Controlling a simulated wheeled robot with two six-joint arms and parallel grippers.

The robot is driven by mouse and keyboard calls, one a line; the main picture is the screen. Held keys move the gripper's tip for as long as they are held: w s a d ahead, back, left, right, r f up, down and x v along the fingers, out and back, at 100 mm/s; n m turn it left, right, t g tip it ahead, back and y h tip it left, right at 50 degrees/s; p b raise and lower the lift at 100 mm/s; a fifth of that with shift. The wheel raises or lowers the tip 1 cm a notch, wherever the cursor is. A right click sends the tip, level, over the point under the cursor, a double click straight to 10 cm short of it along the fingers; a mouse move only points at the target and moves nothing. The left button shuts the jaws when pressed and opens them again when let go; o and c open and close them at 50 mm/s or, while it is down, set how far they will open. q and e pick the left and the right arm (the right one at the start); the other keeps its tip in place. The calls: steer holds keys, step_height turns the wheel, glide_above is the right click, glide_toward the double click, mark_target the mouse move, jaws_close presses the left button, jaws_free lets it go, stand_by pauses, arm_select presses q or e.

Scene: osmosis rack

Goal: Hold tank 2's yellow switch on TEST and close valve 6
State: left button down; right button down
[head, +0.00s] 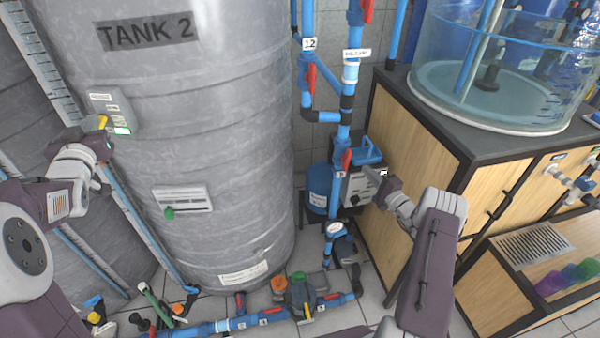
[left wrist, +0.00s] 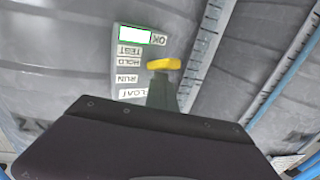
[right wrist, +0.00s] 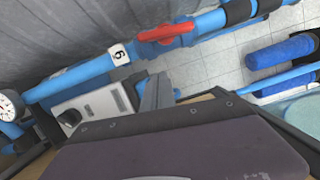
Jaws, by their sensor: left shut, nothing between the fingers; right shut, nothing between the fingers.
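Tank 2 (head: 225,130) is a large grey cylinder on the left. Its switch box (head: 108,98) carries a yellow switch (head: 102,122). In the left wrist view the yellow switch (left wrist: 163,64) lies beside the HOLD and TEST labels (left wrist: 130,51); its exact setting is unclear. My left gripper (left wrist: 162,82) is shut at the switch's lower side, close to or touching it. Valve 6 has a red handle (right wrist: 166,33), lying along its blue pipe beside the "6" label (right wrist: 119,54). My right gripper (right wrist: 158,78) is shut and empty, a little apart from the handle.
A grey-white pump box with a black knob (right wrist: 70,117) sits beside the right gripper. Blue pipes with other red valves (head: 311,76) run above. A wooden cabinet (head: 415,130) with a clear tank stands at right. Low pipework (head: 250,320) crosses the floor in front.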

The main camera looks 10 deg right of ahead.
mark_target(347, 160)
arm_select(q)
steer(key=shift+f, duration=0.25)
arm_select(e)
steer(key=a, duration=0.1)
steer(key=w+a, duration=0.1)
steer(key=a, duration=0.2)
steer(key=shift+w+a+r, duration=0.2)
steer(key=shift+w+r, duration=0.05)
steer(key=shift+w, duration=0.15)
